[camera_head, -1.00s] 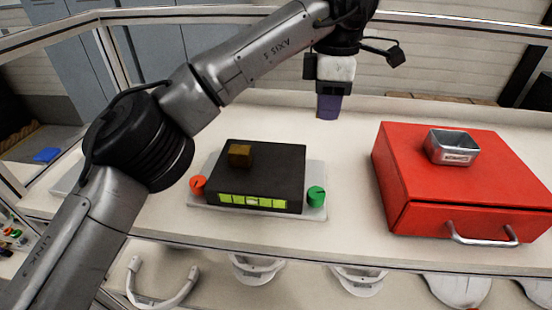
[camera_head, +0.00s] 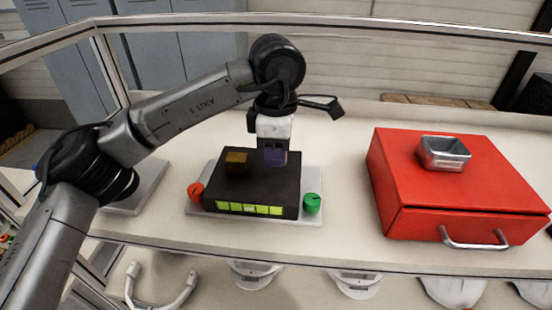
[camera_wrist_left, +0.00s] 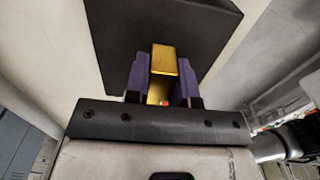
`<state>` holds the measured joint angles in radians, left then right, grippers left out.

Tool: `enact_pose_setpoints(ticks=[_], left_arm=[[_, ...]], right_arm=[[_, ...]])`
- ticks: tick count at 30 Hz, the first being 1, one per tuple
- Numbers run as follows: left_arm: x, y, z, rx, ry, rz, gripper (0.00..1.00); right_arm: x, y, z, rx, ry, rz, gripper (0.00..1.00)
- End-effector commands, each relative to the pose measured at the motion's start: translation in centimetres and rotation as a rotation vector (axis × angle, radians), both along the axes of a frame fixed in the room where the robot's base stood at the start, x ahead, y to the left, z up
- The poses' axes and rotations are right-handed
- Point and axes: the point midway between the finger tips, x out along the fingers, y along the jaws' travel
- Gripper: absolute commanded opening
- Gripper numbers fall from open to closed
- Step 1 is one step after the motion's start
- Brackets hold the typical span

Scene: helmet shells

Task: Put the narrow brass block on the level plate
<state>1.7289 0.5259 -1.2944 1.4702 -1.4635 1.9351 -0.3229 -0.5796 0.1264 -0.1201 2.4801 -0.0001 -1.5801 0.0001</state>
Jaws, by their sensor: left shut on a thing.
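The level plate (camera_head: 262,187) is a black slab with a yellow-green bubble vial (camera_head: 248,209) along its front face. The fingers hide the held block in the head view. I cannot tell whether it touches the plate. My right gripper is not in view.
The plate's pale base has a red knob (camera_head: 196,191) at left and a green knob (camera_head: 312,203) at right. A red drawer box (camera_head: 395,180) stands at right with a metal tin (camera_head: 445,153) on top. The table between base and box is clear.

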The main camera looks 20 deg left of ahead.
Motion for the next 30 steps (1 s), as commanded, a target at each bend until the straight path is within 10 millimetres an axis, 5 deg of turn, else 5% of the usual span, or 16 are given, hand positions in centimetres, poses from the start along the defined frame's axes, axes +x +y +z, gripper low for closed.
enact_pose_setpoints(ticks=[6,19,20,27,30], left_arm=[[0.0,0.0,-2.4,-0.001,0.002,0.001,0.0],[0.0,0.0,-3.3,0.0,0.0,0.001,0.0],[0.0,0.0,-3.2,0.0,0.0,0.001,0.25],[0.0,0.0,-3.2,0.0,0.001,0.001,0.48],[0.0,0.0,-3.2,0.0,0.0,0.001,0.49]], right_arm=[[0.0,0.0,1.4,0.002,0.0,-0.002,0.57],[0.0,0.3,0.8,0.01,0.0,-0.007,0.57],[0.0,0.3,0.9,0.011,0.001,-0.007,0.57],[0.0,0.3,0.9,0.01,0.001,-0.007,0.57],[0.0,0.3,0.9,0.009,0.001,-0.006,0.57]])
